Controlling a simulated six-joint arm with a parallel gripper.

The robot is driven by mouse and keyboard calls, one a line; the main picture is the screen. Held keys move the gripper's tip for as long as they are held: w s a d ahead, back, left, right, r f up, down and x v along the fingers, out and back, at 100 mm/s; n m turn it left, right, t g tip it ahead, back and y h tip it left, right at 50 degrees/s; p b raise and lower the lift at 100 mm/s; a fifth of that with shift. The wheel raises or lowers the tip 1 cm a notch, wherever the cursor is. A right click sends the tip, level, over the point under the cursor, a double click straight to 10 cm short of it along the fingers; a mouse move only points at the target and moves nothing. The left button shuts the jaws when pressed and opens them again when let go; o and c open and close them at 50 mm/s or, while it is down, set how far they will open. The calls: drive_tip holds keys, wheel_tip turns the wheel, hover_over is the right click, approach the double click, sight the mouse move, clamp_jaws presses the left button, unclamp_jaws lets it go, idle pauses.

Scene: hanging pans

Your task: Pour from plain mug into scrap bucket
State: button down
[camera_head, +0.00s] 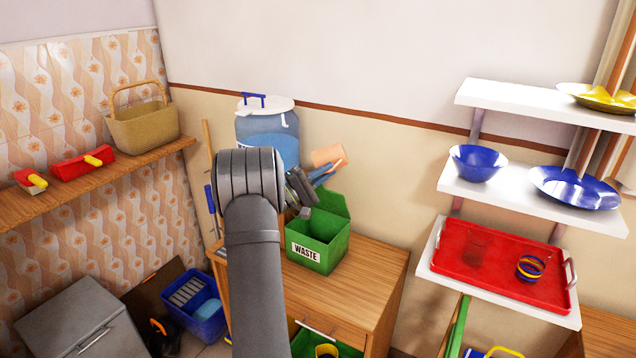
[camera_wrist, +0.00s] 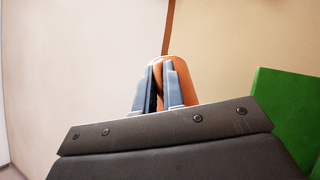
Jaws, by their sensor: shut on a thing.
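The plain mug (camera_head: 327,155) is a peach-orange cup, held up behind and above the scrap bucket. My gripper (camera_head: 330,172) is shut on it with blue-grey fingers. The mug looks tilted in the head view; its opening and contents cannot be made out. In the wrist view the mug (camera_wrist: 183,72) shows behind and between the fingers of my gripper (camera_wrist: 160,88), which hide part of it. The scrap bucket (camera_head: 325,250) is a green box marked WASTE with its lid raised, standing on a wooden cabinet. Its green side (camera_wrist: 285,120) shows at right in the wrist view.
The wooden cabinet (camera_head: 360,290) has bare top right of the bucket. A blue barrel with a white lid (camera_head: 268,135) stands behind my arm. White shelves at right hold a blue bowl (camera_head: 476,163), plates and a red tray (camera_head: 500,268). A basket (camera_head: 143,128) sits at left.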

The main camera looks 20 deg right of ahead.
drive_tip(key=shift+s+d+f+m+g+y, duration=0.1)
drive_tip(key=shift+d+m+g+y, duration=0.2)
drive_tip(key=shift+y, duration=0.25)
drive_tip(key=shift+d+m+g+y, duration=0.15)
drive_tip(key=shift+m+g+y, duration=0.2)
drive_tip(key=shift+y, duration=0.2)
drive_tip(key=s+d+f+m+y, duration=0.1)
drive_tip(key=d+f+m+y, duration=0.1)
drive_tip(key=d+y, duration=0.3)
drive_tip(key=s+d+f+m+t+y, duration=0.1)
drive_tip(key=d+f+m+y, duration=0.2)
drive_tip(key=y, duration=1.1)
drive_tip(key=shift+s+d+f, duration=0.2)
drive_tip(key=shift+d, duration=0.8)
drive_tip(key=shift+m, duration=0.25)
